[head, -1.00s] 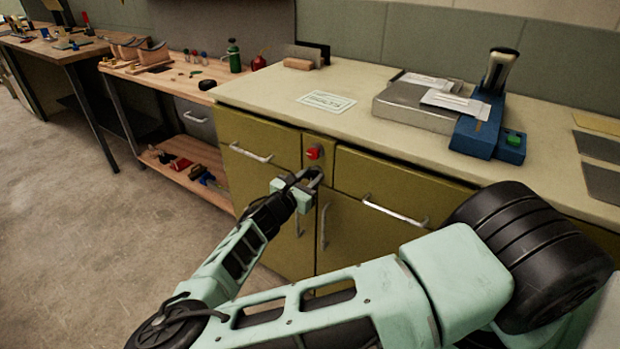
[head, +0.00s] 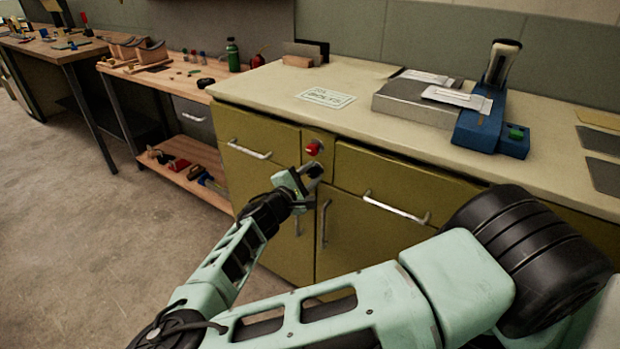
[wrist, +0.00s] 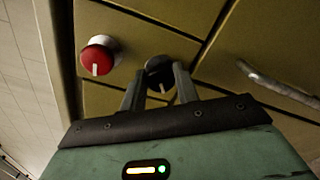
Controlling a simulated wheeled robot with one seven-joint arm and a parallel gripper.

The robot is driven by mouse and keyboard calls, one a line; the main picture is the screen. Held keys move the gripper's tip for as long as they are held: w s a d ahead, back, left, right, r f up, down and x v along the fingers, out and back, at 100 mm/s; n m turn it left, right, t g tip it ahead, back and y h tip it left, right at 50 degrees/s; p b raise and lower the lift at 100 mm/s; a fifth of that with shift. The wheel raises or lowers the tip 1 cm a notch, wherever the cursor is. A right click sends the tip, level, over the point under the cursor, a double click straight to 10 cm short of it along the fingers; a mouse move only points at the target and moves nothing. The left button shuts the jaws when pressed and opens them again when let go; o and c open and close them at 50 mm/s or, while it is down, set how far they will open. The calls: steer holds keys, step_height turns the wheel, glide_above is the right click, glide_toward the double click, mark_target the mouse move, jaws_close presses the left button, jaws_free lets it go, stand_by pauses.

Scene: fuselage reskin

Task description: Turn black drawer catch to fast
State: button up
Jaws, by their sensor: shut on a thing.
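The black drawer catch (wrist: 160,72) is a round knob with a pale mark, on the narrow olive panel between the drawers. In the wrist view it sits between the two fingers of my gripper (wrist: 158,85), which is shut on it. The fingers cover its sides. In the head view my gripper (head: 311,174) is at the cabinet front just below a red knob (head: 313,149), and it hides most of the black catch. The red knob also shows in the wrist view (wrist: 98,57), left of the catch, with a white line on its face. My gripper is apart from it.
Silver bar handles sit on the left drawer (head: 248,150) and right drawer (head: 397,208), close on both sides of my gripper. The pale countertop (head: 260,85) above holds a label card (head: 327,97) and a blue-based device (head: 490,130). Open floor lies at left.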

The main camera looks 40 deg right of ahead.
steer(key=m, duration=0.1)
steer(key=m+b, duration=0.1)
steer(key=m, duration=0.1)
steer(key=shift+f+m+b, duration=0.2)
steer(key=shift+m+b, duration=0.85)
steer(key=shift+m, duration=0.65)
steer(key=o, duration=0.9)
steer(key=v, duration=1.7)
steer(key=shift+s+a+r, duration=0.1)
steer(key=shift+s+a, duration=0.05)
steer(key=shift+a, duration=0.1)
